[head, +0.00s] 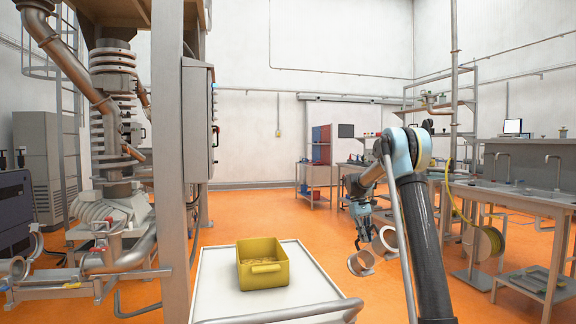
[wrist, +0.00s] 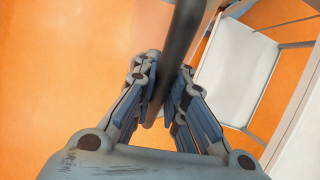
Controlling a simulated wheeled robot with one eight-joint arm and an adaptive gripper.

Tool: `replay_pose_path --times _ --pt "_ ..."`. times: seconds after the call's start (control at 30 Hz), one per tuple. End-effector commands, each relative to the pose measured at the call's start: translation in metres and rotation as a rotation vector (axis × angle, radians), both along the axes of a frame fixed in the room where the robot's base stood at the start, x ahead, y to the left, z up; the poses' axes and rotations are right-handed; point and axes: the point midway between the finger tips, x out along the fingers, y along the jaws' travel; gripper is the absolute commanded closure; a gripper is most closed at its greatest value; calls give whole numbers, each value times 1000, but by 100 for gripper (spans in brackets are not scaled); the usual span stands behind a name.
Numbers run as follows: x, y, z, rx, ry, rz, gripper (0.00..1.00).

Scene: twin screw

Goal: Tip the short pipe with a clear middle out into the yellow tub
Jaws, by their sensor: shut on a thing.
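The short pipe (head: 361,263) hangs at my gripper in the head view. It has pale metal ring ends, the second (head: 386,240) up and to the right. Its clear middle is hard to make out. My gripper (head: 363,243) is shut on it, to the right of the yellow tub (head: 266,275) and apart from it. In the wrist view a dark, bar-like part (wrist: 178,45) runs between my gripper's blue-grey fingers (wrist: 160,105). The tub stands upright on a white-topped cart; its inside is yellowish, and I cannot tell what lies in it.
The white cart top (head: 225,290) has free room around the tub and a rail at its near edge. A steel post with a grey control box (head: 198,120) stands at the left. A workbench with a hose reel (head: 484,243) stands at the right. Orange floor lies between.

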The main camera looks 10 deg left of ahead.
Motion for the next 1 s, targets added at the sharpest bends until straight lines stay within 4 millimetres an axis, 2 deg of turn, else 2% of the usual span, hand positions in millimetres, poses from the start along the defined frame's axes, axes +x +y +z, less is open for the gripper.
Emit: replay_pose_path --times 0.03,0.1,0.27,0.47,0.77,1.0 --pt "-4 18 15 5 -9 53 100" --pt "-8 40 34 16 -18 128 100" --pt "-23 89 76 41 -43 301 100" --pt "-50 146 130 79 -66 516 100" --pt "-109 221 209 150 -86 846 100" --pt "-168 268 270 215 -89 1111 100"
